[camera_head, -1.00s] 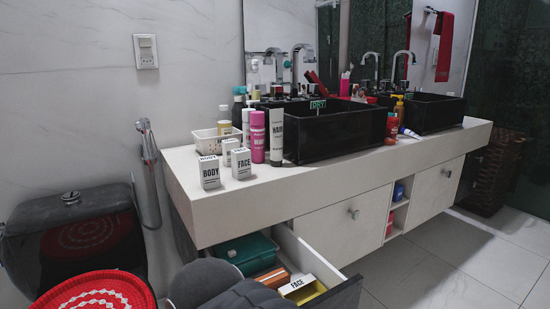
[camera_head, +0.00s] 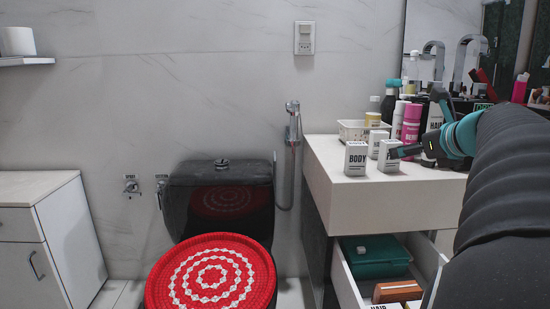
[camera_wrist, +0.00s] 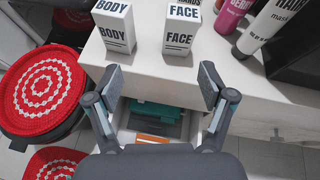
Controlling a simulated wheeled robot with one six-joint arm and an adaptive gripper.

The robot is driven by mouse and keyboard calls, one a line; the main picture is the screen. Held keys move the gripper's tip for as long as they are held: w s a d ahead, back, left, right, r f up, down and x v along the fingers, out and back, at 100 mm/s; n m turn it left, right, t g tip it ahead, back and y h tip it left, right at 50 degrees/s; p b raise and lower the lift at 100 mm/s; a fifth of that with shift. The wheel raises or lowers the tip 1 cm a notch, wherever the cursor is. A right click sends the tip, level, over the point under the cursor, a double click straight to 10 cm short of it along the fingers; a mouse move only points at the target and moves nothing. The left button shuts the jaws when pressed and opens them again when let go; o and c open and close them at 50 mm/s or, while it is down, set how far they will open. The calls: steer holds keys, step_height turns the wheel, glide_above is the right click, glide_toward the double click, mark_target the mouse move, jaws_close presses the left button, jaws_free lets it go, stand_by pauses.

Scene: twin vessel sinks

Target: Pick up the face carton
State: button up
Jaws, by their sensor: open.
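The face carton (camera_wrist: 179,34) is a small white box with black lettering, standing upright near the counter's front edge. In the head view the face carton (camera_head: 388,162) is partly covered by my gripper (camera_head: 398,151). In the wrist view my gripper (camera_wrist: 160,80) is open, with nothing between its fingers. The carton stands beyond the fingertips, a little right of the middle between them. The similar body carton (camera_wrist: 115,30) stands to its left, and also shows in the head view (camera_head: 355,158).
A hands carton (camera_head: 377,142) stands close behind the face carton. A pink bottle (camera_wrist: 231,14) and a white tube (camera_wrist: 268,28) stand to the right. Below the counter (camera_head: 385,205) an open drawer (camera_head: 347,275) holds a teal box (camera_head: 375,260). A toilet with a red cover (camera_head: 212,278) is left.

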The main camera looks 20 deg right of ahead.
steer(key=d+r+m, duration=0.1)
steer(key=d+m, duration=0.1)
steer(key=d, duration=0.1)
steer(key=b, duration=0.1)
glide_above(385, 165)
steer(key=s+d, duration=0.2)
steer(key=s, duration=0.2)
steer(key=f, duration=0.2)
steer(key=shift+d+f+h, duration=0.2)
steer(key=shift+f+h, duration=0.1)
steer(key=shift+f, duration=0.1)
steer(key=shift+a+b+x, duration=0.2)
steer(key=shift+b+x, duration=0.05)
steer(key=shift+x, duration=1.25)
steer(key=shift+a+b+x, duration=0.15)
steer(key=shift+b+x, duration=0.05)
steer(key=shift+x, duration=1.25)
steer(key=shift+w+r, duration=0.1)
steer(key=shift+r, duration=0.1)
steer(key=c, duration=1.3)
